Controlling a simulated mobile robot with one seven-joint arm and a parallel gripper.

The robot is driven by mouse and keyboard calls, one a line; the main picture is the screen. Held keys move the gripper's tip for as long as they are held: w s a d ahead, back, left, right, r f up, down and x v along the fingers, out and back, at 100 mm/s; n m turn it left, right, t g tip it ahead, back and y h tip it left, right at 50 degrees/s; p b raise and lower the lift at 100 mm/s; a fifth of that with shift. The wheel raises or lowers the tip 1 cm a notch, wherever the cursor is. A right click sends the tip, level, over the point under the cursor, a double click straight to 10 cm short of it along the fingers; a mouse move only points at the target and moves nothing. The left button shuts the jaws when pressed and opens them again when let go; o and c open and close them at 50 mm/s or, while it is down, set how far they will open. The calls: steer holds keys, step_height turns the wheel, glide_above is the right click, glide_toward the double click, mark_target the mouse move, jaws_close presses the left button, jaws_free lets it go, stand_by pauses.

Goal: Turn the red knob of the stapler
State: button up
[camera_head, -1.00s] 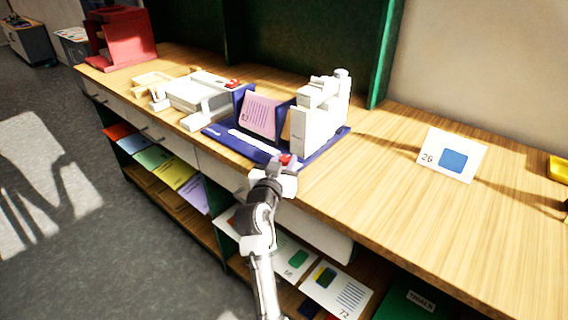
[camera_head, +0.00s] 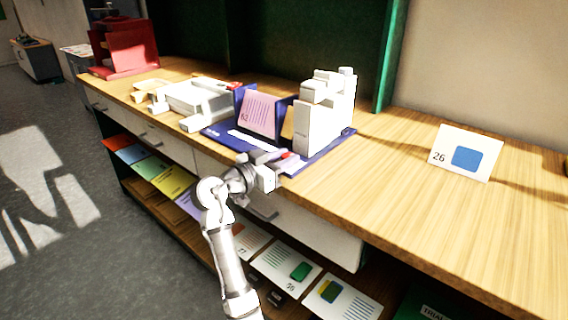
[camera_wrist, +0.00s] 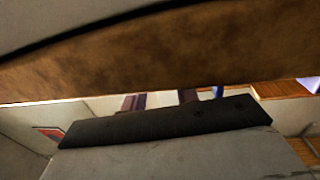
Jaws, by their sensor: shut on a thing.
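The stapler (camera_head: 325,118) is a tall white machine standing on a dark blue base plate (camera_head: 318,158) at the front of the wooden counter in the head view. Its red knob (camera_head: 289,156) shows at the base's front edge. My gripper (camera_head: 280,161) is at the knob, with its jaws shut on it, reaching in from the lower left. The jaws hide part of the knob. In the wrist view a broad brown surface and a dark grey edge fill most of the picture. I cannot make out the knob there.
A pink card (camera_head: 259,113) stands on the blue base left of the stapler. A white machine (camera_head: 194,98) and a red one (camera_head: 124,46) stand farther left. A card marked 26 (camera_head: 466,153) leans at right, with bare counter before it. Drawers and shelves lie under the counter edge.

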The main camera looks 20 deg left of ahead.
stand_by(0.4)
steer(key=o, duration=1)
steer(key=shift+c, duration=0.2)
steer(key=shift+s, duration=0.1)
steer(key=b+v, duration=0.2)
steer(key=v, duration=1.1)
steer(key=shift+s+a, duration=0.2)
steer(key=shift+a, duration=0.1)
